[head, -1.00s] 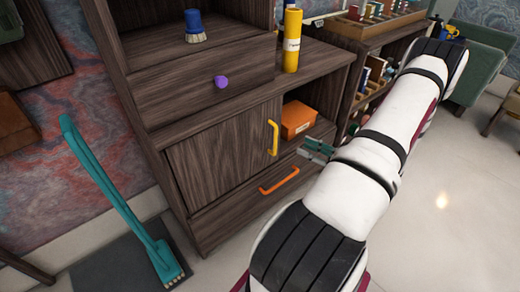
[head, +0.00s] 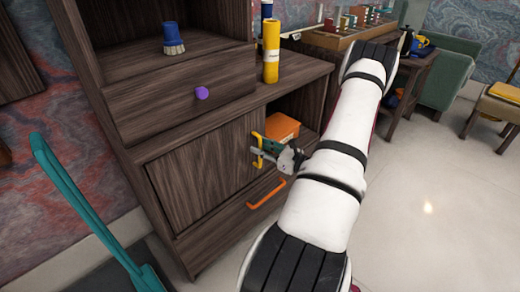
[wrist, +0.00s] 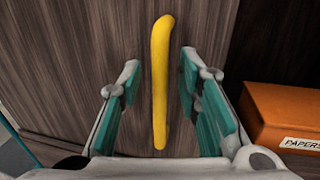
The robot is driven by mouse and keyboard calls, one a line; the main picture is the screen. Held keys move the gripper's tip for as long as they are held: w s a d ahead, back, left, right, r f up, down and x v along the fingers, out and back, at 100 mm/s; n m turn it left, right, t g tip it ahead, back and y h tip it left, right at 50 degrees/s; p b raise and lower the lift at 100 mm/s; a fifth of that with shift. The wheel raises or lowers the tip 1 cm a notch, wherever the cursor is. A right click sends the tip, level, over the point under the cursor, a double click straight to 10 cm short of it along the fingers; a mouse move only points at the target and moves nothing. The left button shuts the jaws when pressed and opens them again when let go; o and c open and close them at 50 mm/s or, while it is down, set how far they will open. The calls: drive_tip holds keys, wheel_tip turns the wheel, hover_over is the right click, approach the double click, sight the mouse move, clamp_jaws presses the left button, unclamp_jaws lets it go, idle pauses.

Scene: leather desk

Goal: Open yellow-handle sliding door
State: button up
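The sliding door (head: 205,172) is a dark wood panel covering the left part of the cabinet's middle opening. Its yellow handle (head: 259,151) is a vertical bar near the door's right edge. My gripper (head: 262,150) is at the handle. In the wrist view the yellow handle (wrist: 161,85) stands upright between the two teal-padded fingers of my gripper (wrist: 158,115). The fingers are open, with a gap on each side of the handle. To the right of the door is a dark open compartment holding an orange box (wrist: 280,118) labelled PAPERS.
A drawer with an orange handle (head: 266,193) lies below the door, and one with a purple knob (head: 202,93) above. A yellow bottle (head: 271,52) stands on the cabinet top. A teal long-handled tool (head: 75,195) leans at left.

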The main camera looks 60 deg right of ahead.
drive_tip(key=shift+w, duration=0.35)
drive_tip(key=shift+c, duration=0.5)
clamp_jaws()
drive_tip(key=shift+d, duration=0.1)
